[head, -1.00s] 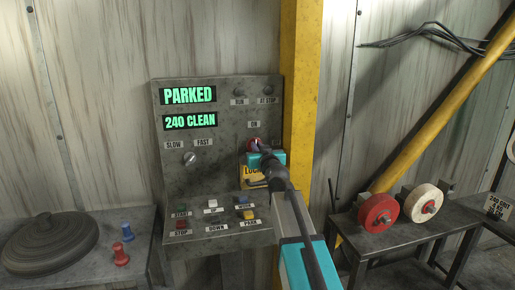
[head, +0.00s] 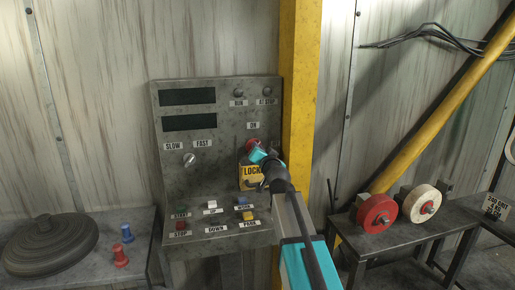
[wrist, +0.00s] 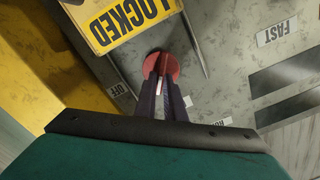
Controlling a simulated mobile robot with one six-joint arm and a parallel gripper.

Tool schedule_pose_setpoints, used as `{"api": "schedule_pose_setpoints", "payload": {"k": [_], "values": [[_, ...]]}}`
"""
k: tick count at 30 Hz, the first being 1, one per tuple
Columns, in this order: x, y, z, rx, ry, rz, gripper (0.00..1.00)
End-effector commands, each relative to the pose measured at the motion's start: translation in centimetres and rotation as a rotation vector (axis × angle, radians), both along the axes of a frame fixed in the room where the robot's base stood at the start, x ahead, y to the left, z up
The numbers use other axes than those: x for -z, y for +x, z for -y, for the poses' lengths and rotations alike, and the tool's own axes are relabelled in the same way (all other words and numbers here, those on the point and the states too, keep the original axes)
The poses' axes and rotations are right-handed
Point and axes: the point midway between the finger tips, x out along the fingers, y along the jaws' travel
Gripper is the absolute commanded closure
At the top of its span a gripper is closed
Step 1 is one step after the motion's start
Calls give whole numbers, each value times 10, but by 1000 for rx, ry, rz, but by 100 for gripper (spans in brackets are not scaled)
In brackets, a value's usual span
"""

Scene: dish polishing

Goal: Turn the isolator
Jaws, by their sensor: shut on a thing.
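The isolator (head: 252,142) is a red round knob on the right of the grey control panel (head: 225,235). In the wrist view the isolator (wrist: 173,66) shows its red disc and raised grip. My gripper (wrist: 162,88) is shut on that grip, one dark finger on each side. In the head view my gripper (head: 256,150) is at the knob, tilted, and hides part of it.
A yellow LOCKED tag (head: 251,171) is just below the isolator, close to my gripper. A yellow post (head: 301,90) stands right of the panel. Push buttons (head: 212,204) line the panel's lower ledge. Polishing wheels (head: 378,213) stand on a bench at right.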

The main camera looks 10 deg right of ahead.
Motion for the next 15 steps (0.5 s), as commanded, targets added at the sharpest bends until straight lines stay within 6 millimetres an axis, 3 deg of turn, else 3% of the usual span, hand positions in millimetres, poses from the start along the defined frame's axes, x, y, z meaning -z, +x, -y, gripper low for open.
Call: {"api": "schedule_pose_setpoints", "payload": {"k": [15], "values": [[3,0,4,0,492,-4,100]]}}
